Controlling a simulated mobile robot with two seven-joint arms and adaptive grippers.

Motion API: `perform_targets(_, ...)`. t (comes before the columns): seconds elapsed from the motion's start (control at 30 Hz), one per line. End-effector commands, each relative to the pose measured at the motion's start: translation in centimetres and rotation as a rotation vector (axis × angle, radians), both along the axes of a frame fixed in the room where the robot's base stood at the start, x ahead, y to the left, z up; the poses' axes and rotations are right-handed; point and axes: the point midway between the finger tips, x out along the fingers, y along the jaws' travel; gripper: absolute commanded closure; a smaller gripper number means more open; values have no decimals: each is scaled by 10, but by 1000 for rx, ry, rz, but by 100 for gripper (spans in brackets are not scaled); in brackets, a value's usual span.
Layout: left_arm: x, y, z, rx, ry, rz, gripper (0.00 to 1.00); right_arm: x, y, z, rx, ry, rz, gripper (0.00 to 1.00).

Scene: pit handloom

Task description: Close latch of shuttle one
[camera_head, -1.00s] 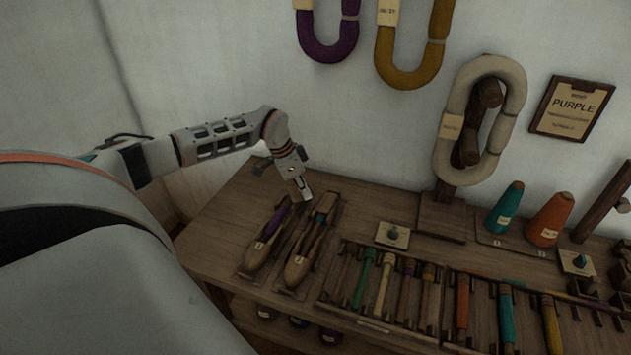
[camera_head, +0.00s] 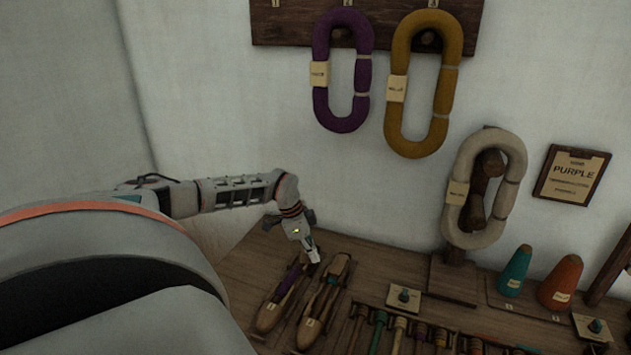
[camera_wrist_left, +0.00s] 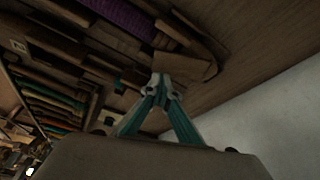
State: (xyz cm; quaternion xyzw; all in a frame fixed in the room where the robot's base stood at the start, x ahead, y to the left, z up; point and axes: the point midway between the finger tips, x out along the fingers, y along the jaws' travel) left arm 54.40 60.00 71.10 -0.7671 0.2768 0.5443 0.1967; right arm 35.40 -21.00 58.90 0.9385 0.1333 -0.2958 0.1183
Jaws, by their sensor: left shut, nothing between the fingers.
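Two wooden boat shuttles lie side by side at the table's left. The left shuttle (camera_head: 272,314) holds a purple bobbin (camera_head: 291,276); the right shuttle (camera_head: 312,327) lies beside it. Their labels are too small to read surely. My left gripper (camera_head: 314,258) is shut and empty, at the far end of the shuttles. In the left wrist view its teal-sided fingers (camera_wrist_left: 165,88) meet in front of a wooden shuttle end (camera_wrist_left: 188,66), near the purple yarn (camera_wrist_left: 122,16). I cannot tell whether they touch it. The latch is not clearly visible. My right gripper is out of view.
A bobbin rack (camera_head: 392,335) stands right of the shuttles, with a small knob on a plate (camera_head: 404,298) behind it. A cream skein (camera_head: 459,190), teal cone (camera_head: 515,270) and orange cone (camera_head: 560,283) are farther right. The wall rises close behind the table.

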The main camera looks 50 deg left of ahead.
Motion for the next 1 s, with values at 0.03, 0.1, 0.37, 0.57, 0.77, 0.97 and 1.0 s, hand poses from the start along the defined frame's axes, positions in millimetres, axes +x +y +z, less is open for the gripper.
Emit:
perform_targets(0.03, 0, 0, 0, 0, 0, 0, 100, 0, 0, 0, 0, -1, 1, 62)
perform_targets(0.1, 0, 0, 0, 0, 0, 0, 100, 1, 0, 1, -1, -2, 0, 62)
perform_targets(0.37, 4, 2, -2, -1, 1, 0, 100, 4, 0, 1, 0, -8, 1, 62)
perform_targets(0.57, 11, 6, -2, -1, 2, 1, 100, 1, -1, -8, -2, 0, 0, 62)
perform_targets(0.77, 14, 8, 0, -1, 0, 0, 100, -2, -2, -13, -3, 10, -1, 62)
perform_targets(0.97, 14, 10, 0, -1, -1, 1, 100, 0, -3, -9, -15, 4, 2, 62)
perform_targets(1.0, 13, 11, 0, -1, 0, 2, 100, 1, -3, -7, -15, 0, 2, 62)
